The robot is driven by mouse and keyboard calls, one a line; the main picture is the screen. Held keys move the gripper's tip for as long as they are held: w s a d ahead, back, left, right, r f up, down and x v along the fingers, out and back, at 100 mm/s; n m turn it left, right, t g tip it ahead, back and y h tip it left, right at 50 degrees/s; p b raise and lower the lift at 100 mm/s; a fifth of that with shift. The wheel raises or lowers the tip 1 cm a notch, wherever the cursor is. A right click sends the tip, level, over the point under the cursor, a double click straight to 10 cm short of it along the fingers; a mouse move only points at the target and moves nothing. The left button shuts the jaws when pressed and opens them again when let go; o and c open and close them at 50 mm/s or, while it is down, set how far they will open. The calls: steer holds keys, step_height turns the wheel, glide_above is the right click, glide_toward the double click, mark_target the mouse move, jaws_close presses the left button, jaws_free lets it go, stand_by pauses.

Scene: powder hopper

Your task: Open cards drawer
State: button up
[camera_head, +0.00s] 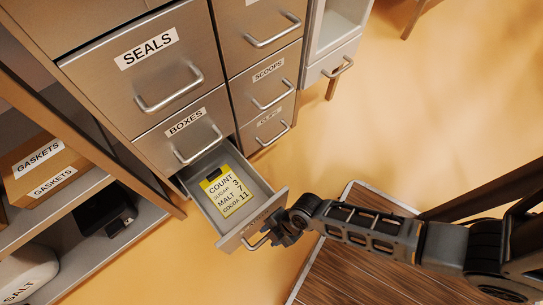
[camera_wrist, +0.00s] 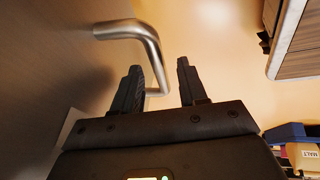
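The lowest drawer of the left column (camera_head: 195,205) is pulled out. A yellow and white card (camera_head: 228,191) lies inside, reading COUNT, SUGAR 3, MALT 7, COCOA 11. The label on this drawer's front (camera_head: 252,222) is too small and slanted to read. My gripper (camera_head: 272,237) is at the drawer's handle (camera_head: 256,243). In the wrist view, the bent metal handle (camera_wrist: 148,38) runs down to my gripper (camera_wrist: 160,70). The two fingers stand apart, with the handle's lower part showing in the gap between them. I cannot tell whether they touch it.
Shut drawers labelled SEALS (camera_head: 150,60), BOXES (camera_head: 183,128) and SCOOPS (camera_head: 266,75) are above and beside it. A shelf with a GASKETS box (camera_head: 45,165) stands left. A wood-topped surface (camera_head: 345,275) lies under my arm. Open floor (camera_head: 430,110) is at right.

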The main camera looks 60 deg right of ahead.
steer(key=p+v, duration=0.3)
steer(key=v, duration=0.4)
steer(key=shift+r, duration=0.35)
steer(key=shift+s+d, duration=0.15)
stand_by(0.3)
steer(key=s+d+r+m+t+h, duration=0.1)
steer(key=s+d+r+m+t, duration=0.15)
steer(key=r, duration=0.25)
steer(key=s+d+r+m+t+h, duration=0.1)
steer(key=r+m+t, duration=0.15)
steer(key=r, duration=0.35)
steer(key=s+r+m+t+p, duration=0.1)
steer(key=r+m+t+p, duration=0.2)
steer(key=r+p, duration=0.6)
steer(key=s+r+m+t+h+p, duration=0.1)
steer(key=r+m+p, duration=0.5)
steer(key=r, duration=3.2)
steer(key=s+t+p, duration=0.1)
steer(key=t+p, duration=0.1)
steer(key=p, duration=0.2)
steer(key=shift+s+d+r+m+h, duration=0.2)
steer(key=shift+r+m+h, duration=0.1)
steer(key=shift+r+m, duration=0.1)
steer(key=shift+f, duration=0.1)
